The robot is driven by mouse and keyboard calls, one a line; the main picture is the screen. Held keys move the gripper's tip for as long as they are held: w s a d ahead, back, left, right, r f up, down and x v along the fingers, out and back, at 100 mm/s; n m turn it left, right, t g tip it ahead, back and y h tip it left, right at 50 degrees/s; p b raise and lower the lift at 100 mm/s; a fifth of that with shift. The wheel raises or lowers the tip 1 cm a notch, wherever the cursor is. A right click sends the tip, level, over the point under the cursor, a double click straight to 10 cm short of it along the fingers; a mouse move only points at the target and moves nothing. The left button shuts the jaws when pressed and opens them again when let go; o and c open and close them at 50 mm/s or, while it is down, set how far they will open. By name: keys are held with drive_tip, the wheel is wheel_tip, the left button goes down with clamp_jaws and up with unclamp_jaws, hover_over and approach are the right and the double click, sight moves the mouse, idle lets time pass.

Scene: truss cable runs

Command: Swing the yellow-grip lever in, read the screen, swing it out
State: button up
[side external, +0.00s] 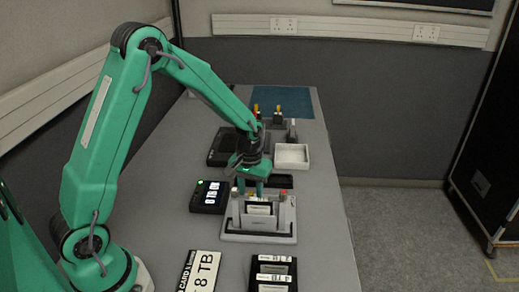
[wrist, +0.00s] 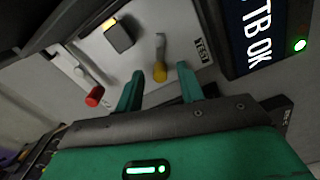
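The yellow-grip lever (wrist: 160,60) shows in the wrist view, a grey arm with a yellow end beside a TEST label. My gripper (wrist: 161,76) is open; its two green fingers stand apart on either side of the yellow grip, with a gap on both sides. In the side view my gripper (side external: 249,189) is low over the grey-white fixture (side external: 232,234), and the lever there is mostly hidden. The screen (wrist: 256,35) shows white text ending "TB OK", its start cut off, with a green light lit. The screen unit (side external: 209,196) stands left of the fixture.
A red-grip lever (wrist: 95,96) lies left of the yellow one. A printed 8 TB card (side external: 203,272) and a black tray with labelled pieces (side external: 274,272) lie in front. A white open box (side external: 292,156) and a dark tray (side external: 222,147) stand behind.

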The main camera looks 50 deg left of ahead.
clamp_jaws()
drive_tip(key=shift+d+m, duration=0.3)
drive_tip(key=shift+m, duration=0.8)
drive_tip(key=shift+w, duration=0.1)
unclamp_jaws()
drive_tip(key=shift+r, duration=0.1)
